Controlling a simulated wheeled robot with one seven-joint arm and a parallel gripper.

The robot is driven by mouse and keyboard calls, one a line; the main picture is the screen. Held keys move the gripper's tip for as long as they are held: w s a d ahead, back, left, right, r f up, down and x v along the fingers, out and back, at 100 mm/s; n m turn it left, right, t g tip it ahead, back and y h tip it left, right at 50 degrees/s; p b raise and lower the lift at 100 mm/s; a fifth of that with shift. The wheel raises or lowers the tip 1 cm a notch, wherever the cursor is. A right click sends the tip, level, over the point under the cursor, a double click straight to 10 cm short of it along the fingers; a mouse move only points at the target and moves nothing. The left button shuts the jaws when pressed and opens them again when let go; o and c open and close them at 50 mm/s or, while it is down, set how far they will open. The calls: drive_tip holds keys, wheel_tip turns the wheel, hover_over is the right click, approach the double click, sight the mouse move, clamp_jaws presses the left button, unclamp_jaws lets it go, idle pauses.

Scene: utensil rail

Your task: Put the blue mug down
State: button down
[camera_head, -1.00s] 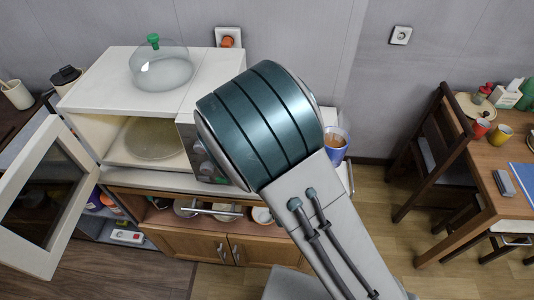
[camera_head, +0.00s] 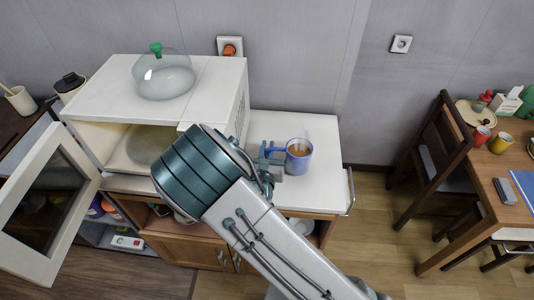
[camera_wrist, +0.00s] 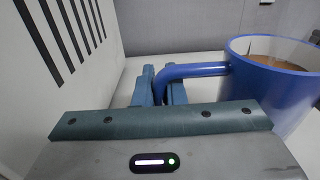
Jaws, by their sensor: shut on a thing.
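The blue mug (camera_head: 299,156) holds a brown drink and is upright over the white cabinet top, right of the microwave. In the wrist view the mug (camera_wrist: 275,85) fills the right side. Its handle (camera_wrist: 195,70) reaches left between the fingers of my gripper (camera_wrist: 160,85). The gripper is shut on the handle. In the head view my gripper (camera_head: 270,158) is at the mug's left side. I cannot tell whether the mug's base touches the cabinet top.
The white cabinet top (camera_head: 325,190) has clear room around the mug. The microwave (camera_head: 215,85) stands close left of the gripper, its door (camera_head: 45,205) open. A glass lid (camera_head: 165,75) sits on it. A chair (camera_head: 440,150) and a table (camera_head: 490,165) are at right.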

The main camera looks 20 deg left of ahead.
drive_tip(key=shift+f, duration=1.35)
drive_tip(key=shift+f, duration=0.15)
drive_tip(key=c, duration=1.5)
unclamp_jaws()
drive_tip(key=shift+r, duration=0.2)
drive_tip(key=b+v, duration=0.2)
drive_tip(key=v, duration=1)
drive_tip(key=shift+b, duration=0.35)
